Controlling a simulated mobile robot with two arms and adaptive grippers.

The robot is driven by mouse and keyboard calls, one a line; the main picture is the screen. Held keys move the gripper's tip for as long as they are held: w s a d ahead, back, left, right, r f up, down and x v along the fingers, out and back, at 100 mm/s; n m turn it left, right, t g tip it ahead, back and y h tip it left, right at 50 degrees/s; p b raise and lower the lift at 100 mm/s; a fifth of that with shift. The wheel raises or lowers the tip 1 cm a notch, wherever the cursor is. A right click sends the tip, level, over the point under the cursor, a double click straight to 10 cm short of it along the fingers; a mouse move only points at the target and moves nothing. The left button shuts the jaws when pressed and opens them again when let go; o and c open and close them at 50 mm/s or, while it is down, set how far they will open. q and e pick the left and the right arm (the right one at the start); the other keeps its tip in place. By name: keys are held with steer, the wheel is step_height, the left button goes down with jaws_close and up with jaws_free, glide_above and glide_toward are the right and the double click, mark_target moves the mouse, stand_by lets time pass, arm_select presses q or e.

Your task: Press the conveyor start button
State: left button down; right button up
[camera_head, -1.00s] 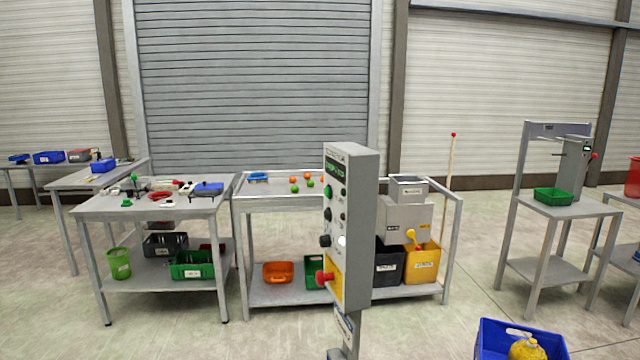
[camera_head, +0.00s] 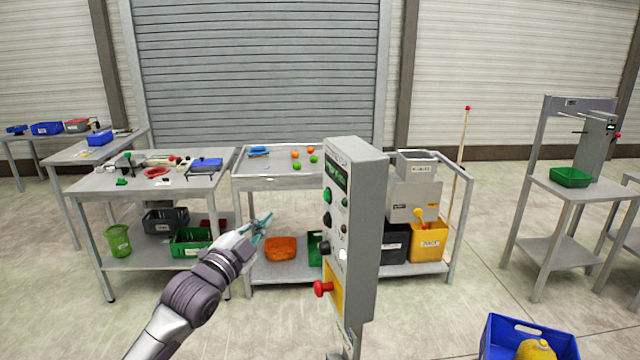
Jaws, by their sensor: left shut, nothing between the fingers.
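A grey control box (camera_head: 358,235) stands on a post in the middle of the head view, its button face turned to the left. On that face are a small display, a green button (camera_head: 327,196) near the top, black knobs below it, and a red mushroom button (camera_head: 323,288) on a yellow plate at the bottom. The labels are too small to read. My left gripper (camera_head: 264,222) is shut and empty, left of the box, apart from it and at about the height of the black knobs. My right gripper is not in view.
Behind the box, a table (camera_head: 270,180) carries orange and green balls. A left table (camera_head: 95,180) holds tools and bins. A blue crate (camera_head: 495,345) with a yellow thing stands on the floor at the lower right. The floor around the post looks clear.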

mark_target(327, 196)
arm_select(q)
steer(key=r, duration=0.2)
steer(key=r+m, duration=0.1)
steer(key=shift+d+r+h, duration=0.15)
steer(key=shift+d+h, duration=0.15)
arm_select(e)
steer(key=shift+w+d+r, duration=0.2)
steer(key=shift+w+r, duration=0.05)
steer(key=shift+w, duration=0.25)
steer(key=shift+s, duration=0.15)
arm_select(q)
steer(key=w+d+b, duration=0.1)
steer(key=w+d, duration=0.1)
steer(key=d, duration=0.6)
steer(key=shift+d, duration=0.3)
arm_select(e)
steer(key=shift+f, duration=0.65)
arm_select(q)
steer(key=shift+w+d, duration=0.1)
steer(key=shift+d, duration=0.3)
